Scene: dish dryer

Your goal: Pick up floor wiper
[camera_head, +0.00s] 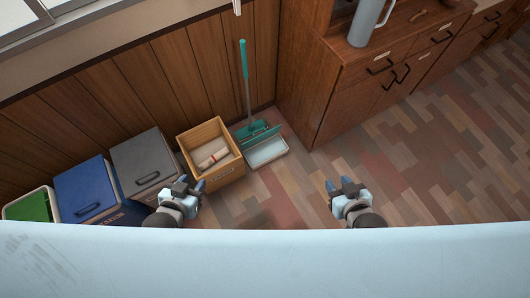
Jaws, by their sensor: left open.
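A long-handled tool with a teal grip, grey pole (248,92) and teal head (257,132) stands upright in the corner against the wood wall; it looks like the floor wiper. A white tray-like part (267,152) lies at its foot; I cannot tell whether the two are joined. My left gripper (189,185) is open and empty, below and left of the tool in the picture, in front of the grey bin and wooden box. My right gripper (338,184) looks open and empty, over the floor to the lower right of the tool.
A wooden box (228,172) with rolled cloth stands just left of the tool. Grey (145,158), blue (85,187) and green (30,207) bins line the wall. A wooden cabinet (345,95) with a pitcher (368,22) stands right. Open floor (420,165) lies right.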

